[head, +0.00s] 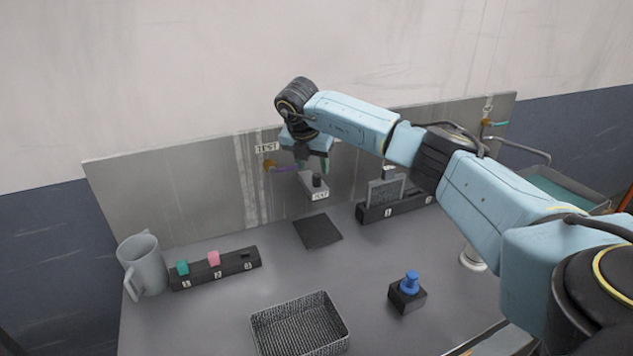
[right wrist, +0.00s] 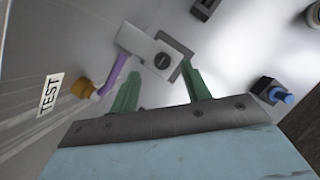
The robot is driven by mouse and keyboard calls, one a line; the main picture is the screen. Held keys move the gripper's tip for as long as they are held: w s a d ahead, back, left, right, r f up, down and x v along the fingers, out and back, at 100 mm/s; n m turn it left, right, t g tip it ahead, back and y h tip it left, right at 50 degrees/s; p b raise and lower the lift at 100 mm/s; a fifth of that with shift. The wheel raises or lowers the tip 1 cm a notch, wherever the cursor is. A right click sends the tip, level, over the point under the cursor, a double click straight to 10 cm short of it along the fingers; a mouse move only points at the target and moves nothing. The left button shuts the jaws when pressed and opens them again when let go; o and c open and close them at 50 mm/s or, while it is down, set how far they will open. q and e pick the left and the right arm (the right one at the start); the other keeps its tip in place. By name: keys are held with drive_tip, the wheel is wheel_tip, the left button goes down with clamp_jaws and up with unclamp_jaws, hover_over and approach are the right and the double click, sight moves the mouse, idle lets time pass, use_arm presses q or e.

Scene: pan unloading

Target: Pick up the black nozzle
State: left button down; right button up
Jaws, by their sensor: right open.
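In the right wrist view the nozzle (right wrist: 162,61) shows from above as a dark round top on the pale block. My right gripper (head: 312,160) is just above and behind it in the head view, partly hidden by its own wrist. In the right wrist view its green fingers (right wrist: 160,76) are apart, one towards each side of the block, with nothing held between them. My left gripper is not in view.
A purple hose (right wrist: 115,74) on a brass fitting (right wrist: 82,89) runs close by the left finger. A black rack (head: 240,264) holds green and pink pieces beside a grey mug (head: 145,265). A wire basket (head: 300,309), a blue piece (head: 411,283) and a dark pad (head: 317,231) are on the table.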

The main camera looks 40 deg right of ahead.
sight(316, 176)
drive_tip(key=x, duration=0.5)
drive_tip(key=shift+s+a+p, duration=0.1)
drive_tip(key=shift+s+p, duration=0.15)
drive_tip(key=shift+p, duration=0.1)
clamp_jaws()
